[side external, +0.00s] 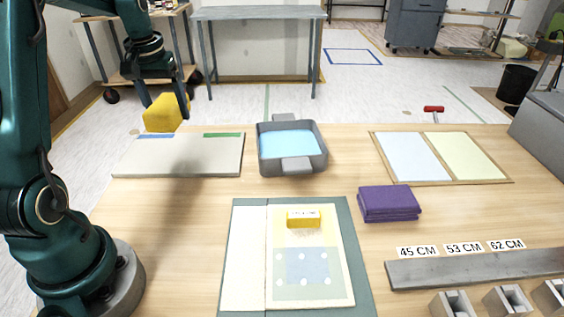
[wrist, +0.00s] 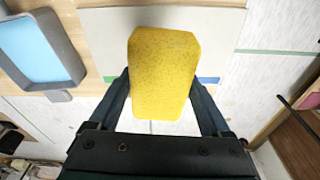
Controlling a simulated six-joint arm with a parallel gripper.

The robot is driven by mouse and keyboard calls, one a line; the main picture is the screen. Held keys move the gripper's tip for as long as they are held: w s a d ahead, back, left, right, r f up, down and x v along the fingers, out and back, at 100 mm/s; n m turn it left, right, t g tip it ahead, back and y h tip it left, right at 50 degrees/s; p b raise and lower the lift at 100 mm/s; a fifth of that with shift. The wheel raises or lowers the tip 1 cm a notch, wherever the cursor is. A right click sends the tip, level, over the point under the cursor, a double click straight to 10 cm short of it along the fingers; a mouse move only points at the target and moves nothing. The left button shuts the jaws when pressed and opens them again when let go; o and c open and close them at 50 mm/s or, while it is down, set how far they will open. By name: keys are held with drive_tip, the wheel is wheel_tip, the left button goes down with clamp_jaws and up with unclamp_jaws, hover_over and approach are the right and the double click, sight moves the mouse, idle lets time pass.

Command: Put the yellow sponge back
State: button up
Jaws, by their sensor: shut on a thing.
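The yellow sponge (side external: 162,113) is held in my gripper (side external: 166,112) in the side external view, above the back left of the table. In the wrist view the sponge (wrist: 164,72) fills the middle, with the fingers of my gripper (wrist: 165,90) against its left and right sides. Below it is a pale grey board (side external: 180,158) with a blue strip and a green strip along its back edge. The board also shows behind the sponge in the wrist view (wrist: 225,40). The sponge appears raised above the board; the exact gap cannot be told.
A grey tray with blue liquid (side external: 290,168) stands right of the board. A folded purple cloth (side external: 389,203), a two-panel board (side external: 437,179) and a green mat (side external: 362,290) with sheets and a yellow-and-white block (side external: 304,218) lie on the table. Wood around the tray is clear.

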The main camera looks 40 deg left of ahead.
sight(181, 156)
wheel_tip(181, 156, down, 10)
drive_tip(key=shift+r, duration=0.2)
idle(0.5)
drive_tip(key=shift+f, duration=0.2)
drive_tip(key=o, duration=1.2)
drive_tip(key=shift+r, duration=0.1)
